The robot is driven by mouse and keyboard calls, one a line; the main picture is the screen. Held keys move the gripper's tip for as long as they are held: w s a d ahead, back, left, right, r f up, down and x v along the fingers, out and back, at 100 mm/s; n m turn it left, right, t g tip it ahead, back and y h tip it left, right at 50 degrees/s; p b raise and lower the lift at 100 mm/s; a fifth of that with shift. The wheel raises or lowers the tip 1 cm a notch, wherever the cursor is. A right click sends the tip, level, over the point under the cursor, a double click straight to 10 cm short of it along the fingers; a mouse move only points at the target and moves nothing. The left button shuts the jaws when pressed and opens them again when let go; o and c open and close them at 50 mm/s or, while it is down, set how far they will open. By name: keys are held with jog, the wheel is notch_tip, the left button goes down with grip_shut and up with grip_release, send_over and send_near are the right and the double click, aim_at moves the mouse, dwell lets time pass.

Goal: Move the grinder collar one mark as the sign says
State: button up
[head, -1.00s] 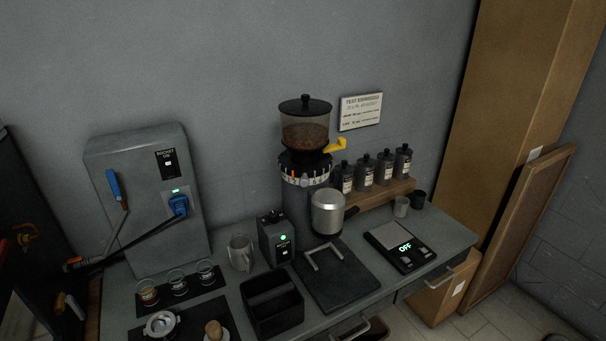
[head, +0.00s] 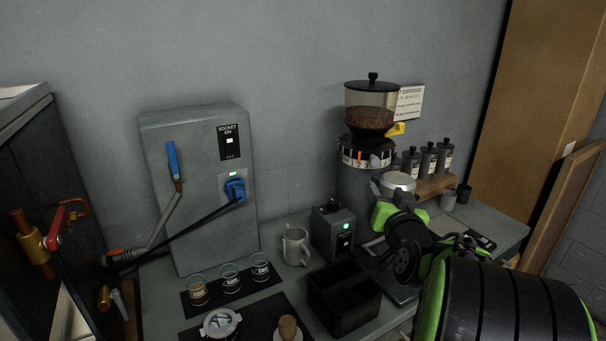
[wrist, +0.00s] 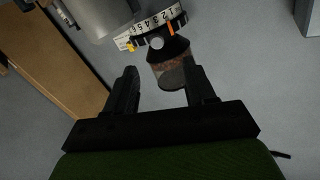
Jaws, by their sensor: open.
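The grinder collar (head: 366,155) is a white numbered ring under the hopper, with an orange mark and a round pale knob (head: 376,161). In the wrist view the picture is inverted, and the collar (wrist: 160,24) shows at the top with its numbers, orange mark and knob (wrist: 156,42). My gripper (wrist: 160,80) is open and empty; its fingers point toward the collar and hopper, apart from the collar. In the head view my arm reaches in from the lower right, below the collar. The sign (head: 411,103) is partly hidden behind the hopper; its text is too small to read.
Several dark bottles (head: 429,159) stand to the right. A switch box (head: 333,231), mug (head: 295,247) and black bin (head: 343,300) stand left of my arm.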

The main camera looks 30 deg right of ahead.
aim_at(375, 164)
jog(key=x, duration=0.5)
jog(key=p+x, duration=0.1)
jog(key=x, duration=0.4)
jog(key=d+p+x, duration=0.1)
jog(key=x, duration=0.4)
jog(key=shift+w+d+r, duration=0.1)
jog(key=shift+d+r, duration=0.1)
jog(key=shift+r, duration=0.15)
grip_shut()
